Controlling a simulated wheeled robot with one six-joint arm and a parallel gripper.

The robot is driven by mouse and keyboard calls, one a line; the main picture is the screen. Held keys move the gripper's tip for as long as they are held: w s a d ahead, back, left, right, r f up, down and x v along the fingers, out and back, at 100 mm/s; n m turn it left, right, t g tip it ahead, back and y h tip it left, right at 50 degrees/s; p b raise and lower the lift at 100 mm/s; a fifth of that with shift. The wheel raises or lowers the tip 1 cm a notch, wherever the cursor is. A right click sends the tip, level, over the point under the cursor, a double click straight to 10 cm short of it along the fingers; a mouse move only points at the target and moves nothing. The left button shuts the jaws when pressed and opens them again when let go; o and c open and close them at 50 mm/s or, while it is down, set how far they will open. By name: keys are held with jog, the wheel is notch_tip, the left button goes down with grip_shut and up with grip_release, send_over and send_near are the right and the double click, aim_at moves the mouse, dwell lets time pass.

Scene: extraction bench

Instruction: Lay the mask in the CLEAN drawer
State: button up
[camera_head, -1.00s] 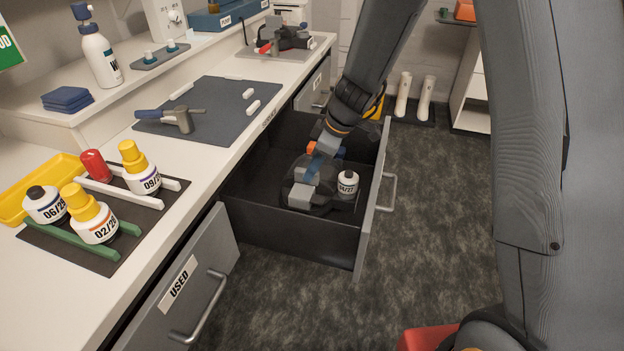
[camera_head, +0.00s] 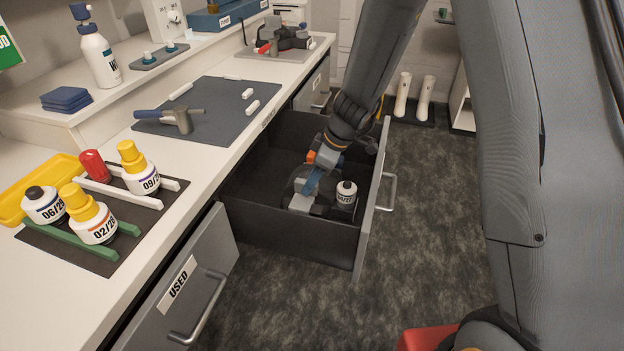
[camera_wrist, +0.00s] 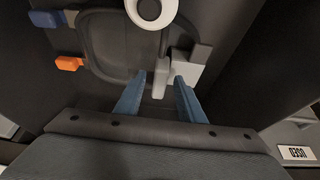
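The mask (camera_head: 297,186) is a dark rounded piece with light grey blocks and a white canister (camera_head: 346,193) marked with a date. It lies low inside the open dark drawer (camera_head: 290,231), apparently on its floor. My gripper (camera_head: 306,192) reaches down into the drawer over the mask. In the wrist view, my blue fingers (camera_wrist: 159,82) stand apart on both sides of a light grey part of the mask (camera_wrist: 162,76), with gaps showing. Orange (camera_wrist: 69,63) and blue tabs are at the mask's left there. The open drawer's front label is hidden.
The bench holds a grey mat (camera_head: 222,104) with a blue-handled tool, dated bottles (camera_head: 95,221) on a rack, and another dark assembly (camera_head: 285,40) at the back.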

jog(key=shift+r, duration=0.1)
jog(key=v, duration=1.2)
jog(key=s+d+m+h, duration=0.1)
jog(key=s+d+m, duration=0.3)
jog(key=s, duration=0.3)
jog(key=s+d+m+g+h, duration=0.1)
jog(key=s+d+m, duration=0.3)
jog(key=s, duration=0.3)
jog(key=s+d+m+h, duration=0.2)
jog(key=s+d+m, duration=0.2)
jog(key=s+m, duration=0.2)
jog(key=shift+s+d+r+m+g+b, duration=0.15)
jog(key=shift+s+d+m+g+b, duration=0.2)
jog(key=shift+s, duration=0.5)
jog(key=shift+a, duration=0.1)
jog(key=shift+a+r+p, duration=0.4)
jog(key=shift+a+p, duration=0.1)
jog(key=shift+c, duration=0.6)
jog(key=shift+a+f, duration=0.1)
jog(key=shift+a, duration=0.1)
